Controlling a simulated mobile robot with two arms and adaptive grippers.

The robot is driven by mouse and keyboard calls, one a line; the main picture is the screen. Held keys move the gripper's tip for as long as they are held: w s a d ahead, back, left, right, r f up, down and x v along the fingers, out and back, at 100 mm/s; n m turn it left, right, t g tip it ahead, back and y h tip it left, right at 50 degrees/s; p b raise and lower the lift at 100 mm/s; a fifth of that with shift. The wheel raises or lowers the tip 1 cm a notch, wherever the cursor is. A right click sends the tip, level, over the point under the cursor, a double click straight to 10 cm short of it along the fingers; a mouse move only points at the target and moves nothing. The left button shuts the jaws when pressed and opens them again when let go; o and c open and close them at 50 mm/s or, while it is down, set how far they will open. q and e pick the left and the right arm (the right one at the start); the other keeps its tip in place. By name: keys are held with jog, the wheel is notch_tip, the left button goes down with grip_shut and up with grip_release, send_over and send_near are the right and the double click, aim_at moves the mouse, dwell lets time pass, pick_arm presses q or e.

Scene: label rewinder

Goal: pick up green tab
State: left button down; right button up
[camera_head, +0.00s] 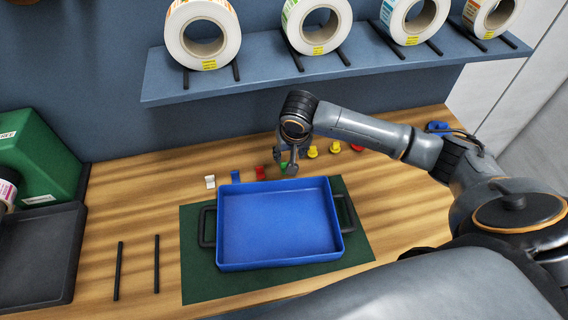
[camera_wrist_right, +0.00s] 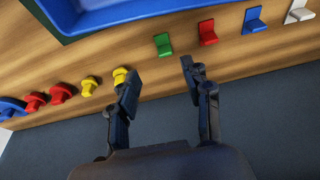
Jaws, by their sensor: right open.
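The green tab (camera_wrist_right: 163,45) stands on the wooden table in the right wrist view, ahead of and between my right gripper's fingers, not touched by them. In the head view only a bit of the green tab (camera_head: 284,166) shows, mostly hidden behind my right gripper (camera_head: 290,168). My right gripper is open and empty, pointing down just behind the blue tray; its two fingers (camera_wrist_right: 158,78) show in the right wrist view. My left gripper is in neither view.
A red tab (camera_wrist_right: 208,33), blue tab (camera_wrist_right: 254,20) and white tab (camera_wrist_right: 299,12) stand in the same row. Yellow knobs (camera_wrist_right: 120,76) and red ones are on the other side. The blue tray (camera_head: 280,262) sits in front on a green mat (camera_head: 197,285). A shelf (camera_head: 265,82) with label rolls is above.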

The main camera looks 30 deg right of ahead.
aim_at(285, 163)
jog(key=x, duration=0.2)
jog(key=shift+w+f, duration=0.2)
jog(key=shift+f, duration=0.05)
jog(key=shift+w+f, duration=0.15)
jog(key=shift+f, duration=0.15)
jog(key=shift+w+a+f+p, duration=0.1)
jog(key=shift+w+f+p, duration=0.2)
jog(key=shift+f, duration=0.2)
jog(key=shift+w+f+p, duration=0.2)
jog(key=shift+f+p, duration=0.2)
jog(key=shift+f, duration=0.15)
jog(key=shift+x, duration=1.1)
jog(key=shift+w+f, duration=0.15)
jog(key=shift+f, duration=0.1)
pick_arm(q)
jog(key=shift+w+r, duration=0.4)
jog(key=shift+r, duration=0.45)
pick_arm(e)
jog(key=c, duration=0.8)
